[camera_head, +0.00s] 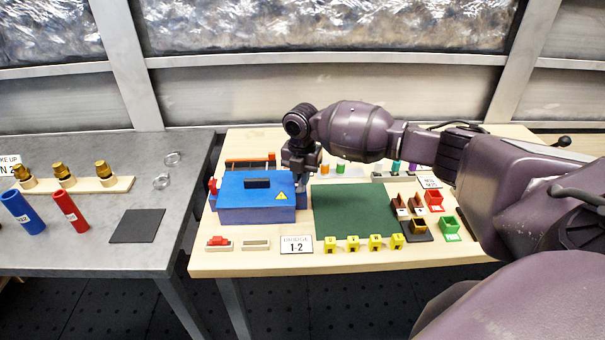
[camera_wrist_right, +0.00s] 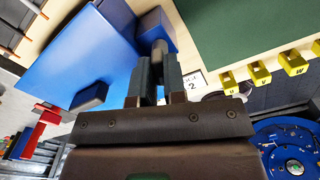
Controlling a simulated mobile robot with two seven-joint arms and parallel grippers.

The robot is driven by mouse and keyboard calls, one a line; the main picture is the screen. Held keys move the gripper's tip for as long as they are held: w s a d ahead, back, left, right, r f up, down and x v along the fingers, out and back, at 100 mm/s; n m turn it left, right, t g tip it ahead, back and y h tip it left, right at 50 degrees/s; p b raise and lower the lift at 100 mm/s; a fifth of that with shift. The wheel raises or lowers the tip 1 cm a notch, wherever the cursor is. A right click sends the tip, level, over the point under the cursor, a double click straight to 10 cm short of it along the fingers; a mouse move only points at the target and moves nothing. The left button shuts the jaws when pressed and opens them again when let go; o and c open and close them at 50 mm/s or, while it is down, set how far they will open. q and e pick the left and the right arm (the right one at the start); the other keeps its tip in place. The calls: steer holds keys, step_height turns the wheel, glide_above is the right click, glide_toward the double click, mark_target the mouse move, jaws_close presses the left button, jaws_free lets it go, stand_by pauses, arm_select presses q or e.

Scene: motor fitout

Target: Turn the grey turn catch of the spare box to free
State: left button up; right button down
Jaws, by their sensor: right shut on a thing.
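The spare box (camera_head: 238,204) is blue, with a dark handle on its lid and a yellow warning triangle, and stands on the wooden table. It also shows in the right wrist view (camera_wrist_right: 92,52). The grey turn catch (camera_wrist_right: 160,46) is at the box's side, right of the lid in the head view, where my gripper mostly hides it. My right gripper (camera_head: 300,180) points down at that side. In the right wrist view its fingers (camera_wrist_right: 158,68) are shut on the grey catch. The catch's exact angle is hard to tell. My left gripper is not in view.
A red catch (camera_head: 213,188) is at the box's left side. A green mat (camera_head: 350,212) lies just right of the box, with several yellow clips (camera_head: 353,244) in front. Small red and green bins (camera_head: 434,200) stand further right. A grey table (camera_head: 100,245) is at the left.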

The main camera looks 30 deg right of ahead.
steer(key=n, duration=0.3)
steer(key=shift+n, duration=0.4)
steer(key=shift+n+p, duration=0.3)
steer(key=c, duration=1.2)
jaws_free()
steer(key=shift+r, duration=0.1)
